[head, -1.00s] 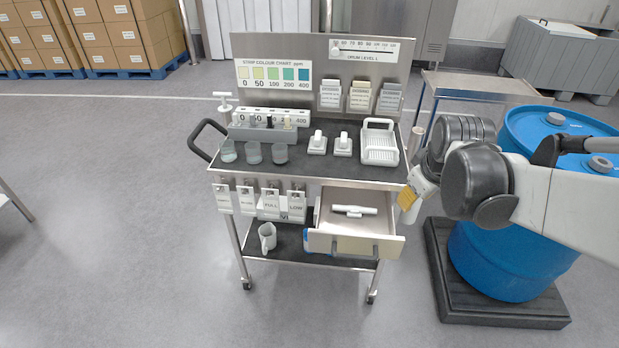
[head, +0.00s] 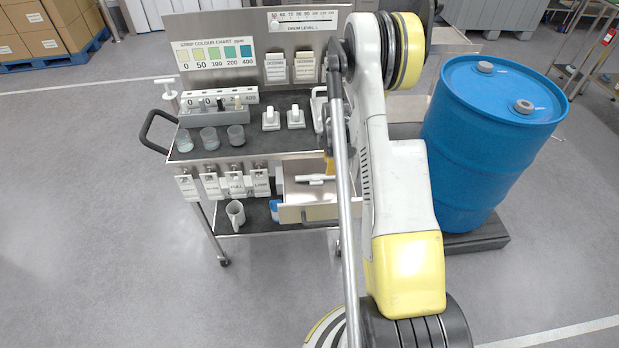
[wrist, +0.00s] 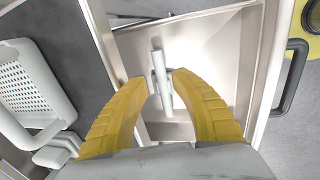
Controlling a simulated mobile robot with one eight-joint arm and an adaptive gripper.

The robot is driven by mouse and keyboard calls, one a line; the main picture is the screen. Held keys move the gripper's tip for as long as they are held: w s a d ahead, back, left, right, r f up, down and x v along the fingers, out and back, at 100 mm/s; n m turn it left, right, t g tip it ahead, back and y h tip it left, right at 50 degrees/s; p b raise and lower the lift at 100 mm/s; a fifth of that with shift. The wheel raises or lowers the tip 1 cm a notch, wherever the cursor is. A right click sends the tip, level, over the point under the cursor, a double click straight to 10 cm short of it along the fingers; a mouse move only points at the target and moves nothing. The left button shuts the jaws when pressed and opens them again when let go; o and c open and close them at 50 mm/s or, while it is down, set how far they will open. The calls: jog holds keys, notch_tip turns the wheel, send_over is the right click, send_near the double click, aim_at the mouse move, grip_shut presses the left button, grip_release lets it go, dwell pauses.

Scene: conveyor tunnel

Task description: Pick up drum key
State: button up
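The drum key (head: 314,179), a pale T-shaped tool, lies in the open drawer (head: 305,212) of the trolley. In the wrist view the drum key (wrist: 160,84) lies lengthwise between the two yellow fingers of my gripper (wrist: 160,78). The fingers are open and point down into the drawer (wrist: 212,52). Whether they touch the key, or how high they are above it, I cannot tell. In the head view my gripper (head: 329,166) is a small yellow patch at the drawer, mostly hidden by my arm.
The trolley top (head: 250,140) above the drawer holds cups (head: 209,138), white holders (head: 271,120) and a white rack (wrist: 30,88). A white mug (head: 235,213) stands on the lower shelf. A blue drum (head: 480,150) stands to the right. Floor to the left is free.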

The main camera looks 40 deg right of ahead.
aim_at(327, 177)
jog(key=f, duration=0.2)
jog(key=w+f+b, duration=0.1)
jog(key=f, duration=0.5)
jog(key=shift+w+d+b, duration=0.2)
jog(key=shift+d+b, duration=0.2)
grip_shut()
